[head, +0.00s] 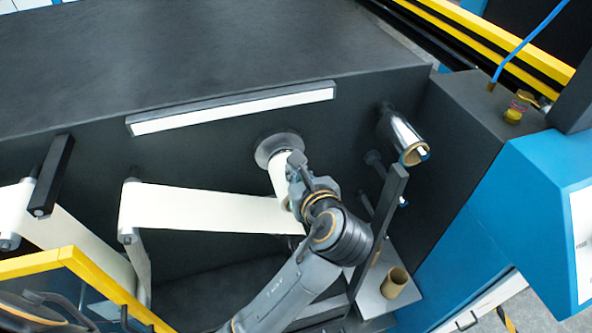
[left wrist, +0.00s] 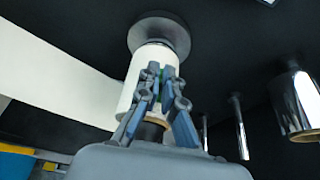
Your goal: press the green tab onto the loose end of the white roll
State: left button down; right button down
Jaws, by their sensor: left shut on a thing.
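The white roll (head: 280,176) sits on a spindle with a round dark flange on the machine's dark front. It also shows in the left wrist view (left wrist: 145,62), with a brown core at its near end. A wide white web (head: 205,208) stretches left from the roll; I cannot make out a loose end. My left gripper (head: 296,162) is in front of the roll and partly hides it. In the left wrist view its fingers (left wrist: 167,72) are close together over the roll's face, with a sliver of the green tab (left wrist: 154,67) between them. Contact with the roll is unclear. My right gripper is not in view.
A shiny silver roll (head: 400,132) sticks out to the right of the white roll. A dark upright bar (head: 384,220) stands close to my left arm. A brown cardboard core (head: 394,283) stands on a grey shelf. A yellow rail (head: 85,268) crosses the lower left.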

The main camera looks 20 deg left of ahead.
pick_arm(q)
jog(key=shift+f, duration=0.15)
jog(key=c, duration=1.4)
grip_release()
jog(key=shift+c, duration=0.2)
